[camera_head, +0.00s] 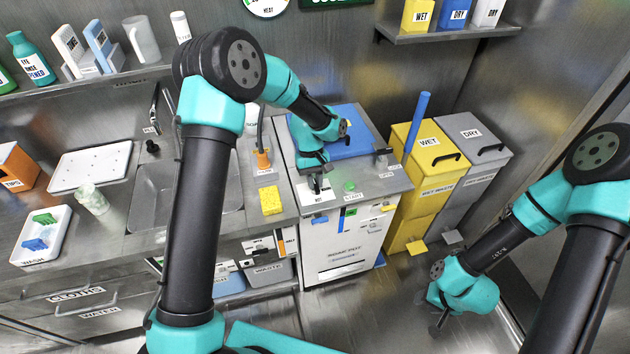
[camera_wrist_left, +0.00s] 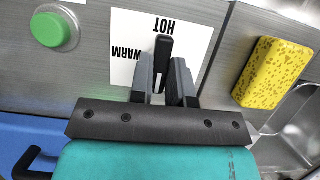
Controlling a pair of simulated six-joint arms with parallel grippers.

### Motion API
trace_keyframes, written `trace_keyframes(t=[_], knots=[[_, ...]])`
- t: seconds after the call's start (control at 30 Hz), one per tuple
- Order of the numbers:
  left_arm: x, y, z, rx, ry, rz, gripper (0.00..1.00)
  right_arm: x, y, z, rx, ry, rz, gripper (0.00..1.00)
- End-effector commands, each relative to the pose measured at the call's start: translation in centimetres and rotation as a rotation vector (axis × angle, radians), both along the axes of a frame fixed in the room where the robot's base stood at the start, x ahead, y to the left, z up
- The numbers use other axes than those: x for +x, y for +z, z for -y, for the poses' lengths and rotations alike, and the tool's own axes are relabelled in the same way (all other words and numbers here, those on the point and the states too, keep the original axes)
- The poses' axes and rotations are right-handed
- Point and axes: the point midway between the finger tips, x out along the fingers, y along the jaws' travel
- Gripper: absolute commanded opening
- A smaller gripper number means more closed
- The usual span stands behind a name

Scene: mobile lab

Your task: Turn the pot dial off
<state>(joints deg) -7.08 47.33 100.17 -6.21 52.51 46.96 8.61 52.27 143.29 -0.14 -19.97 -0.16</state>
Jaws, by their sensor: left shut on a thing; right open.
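The pot dial (camera_wrist_left: 163,58) is a dark upright handle on a white label plate (camera_wrist_left: 122,65) marked HOT and WARM. My left gripper (camera_head: 317,185) is over the counter unit (camera_head: 345,245) with the blue lid (camera_head: 345,146). In the left wrist view its two fingers (camera_wrist_left: 165,78) are shut on the dial, one on each side. The gripper hides part of the plate, including any further marks. My right gripper (camera_head: 437,320) hangs open and empty above the floor at the lower right.
A green button (camera_head: 349,186) sits right of the dial plate. A yellow sponge (camera_head: 271,200) lies to the left, beside the sink (camera_head: 160,190). The yellow bin (camera_head: 425,165) and grey bin (camera_head: 480,145) stand at the right. Floor between the unit and my right arm is clear.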

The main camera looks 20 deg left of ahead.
Motion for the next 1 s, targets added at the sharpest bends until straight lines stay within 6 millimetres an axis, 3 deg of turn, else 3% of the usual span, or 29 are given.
trace_keyframes(t=[0.33, 0.37, 0.6, 1.0], knots=[[0.02, 0.02, 0.0, 0.001, 0.005, 0.001, 0.0, 0.0, 0.0, 0.0, 0.0, 0.0, 0.0, 0.43], [0.03, 0.03, 0.0, 0.001, 0.005, 0.001, 0.19, 0.0, 0.0, 0.0, 0.0, 0.0, 0.0, 0.43], [0.02, 0.01, 0.0, 0.0, 0.003, 0.0, 0.42, 0.0, 0.0, 0.0, 0.0, 0.0, 0.0, 0.43], [0.25, 0.59, -0.12, 0.0, 0.004, 0.001, 0.43, 0.0, 0.0, 0.0, 0.0, 0.0, 0.0, 0.43]])
